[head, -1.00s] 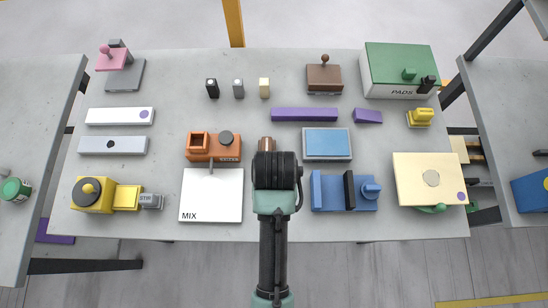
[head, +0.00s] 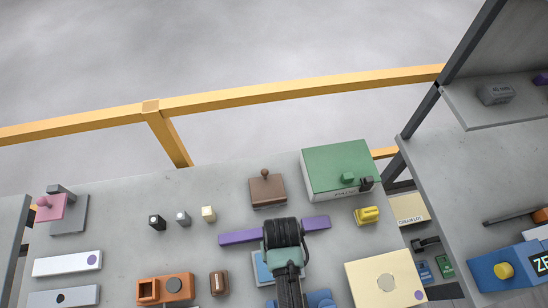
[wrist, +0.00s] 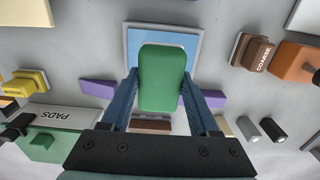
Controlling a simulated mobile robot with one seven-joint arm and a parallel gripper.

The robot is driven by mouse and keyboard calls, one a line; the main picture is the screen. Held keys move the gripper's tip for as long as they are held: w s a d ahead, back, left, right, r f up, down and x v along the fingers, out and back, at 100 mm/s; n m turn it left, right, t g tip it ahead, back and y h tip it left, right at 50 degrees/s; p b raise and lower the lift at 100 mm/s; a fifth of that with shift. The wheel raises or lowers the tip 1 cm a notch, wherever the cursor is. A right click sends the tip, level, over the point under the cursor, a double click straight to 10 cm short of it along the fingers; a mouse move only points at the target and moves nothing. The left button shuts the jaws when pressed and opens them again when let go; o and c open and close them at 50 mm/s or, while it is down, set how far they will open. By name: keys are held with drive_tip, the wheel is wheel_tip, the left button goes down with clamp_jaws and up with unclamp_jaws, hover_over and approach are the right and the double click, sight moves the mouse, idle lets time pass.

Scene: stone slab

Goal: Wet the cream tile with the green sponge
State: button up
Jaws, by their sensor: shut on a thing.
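My gripper (wrist: 160,98) is shut on the green sponge (wrist: 162,72), a rounded block between its two blue fingers in the wrist view. The sponge is over the blue-topped tray (wrist: 133,48). I cannot tell whether it touches the tray. In the head view my gripper (head: 283,236) hides the sponge and covers part of the tray (head: 261,270). The cream tile (head: 365,288) lies at the front right of the slab, with a pale round patch and a purple corner dot. Its corner (wrist: 24,12) shows at the wrist view's upper left.
A purple strip (head: 240,237) lies behind the tray. A brown COARSE block (head: 219,284) and an orange holder (head: 152,291) stand left of it. The green PADS box (head: 335,170) and a yellow block (head: 367,215) are at the back right. Bare slab separates tray and tile.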

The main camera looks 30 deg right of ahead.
drive_tip(key=shift+s+a+f+b, duration=0.15)
drive_tip(key=shift+a+f+b, duration=0.05)
drive_tip(key=shift+f+b, duration=0.45)
wheel_tip(320, 180, down, 4)
drive_tip(key=b, duration=0.4)
drive_tip(key=shift+f, duration=0.2)
drive_tip(key=shift+f+b, duration=0.5)
drive_tip(key=shift+b, duration=0.05)
idle(0.3)
drive_tip(key=shift+s+f, duration=0.1)
idle(1.3)
wheel_tip(320, 180, up, 7)
drive_tip(key=p, duration=0.8)
idle(0.8)
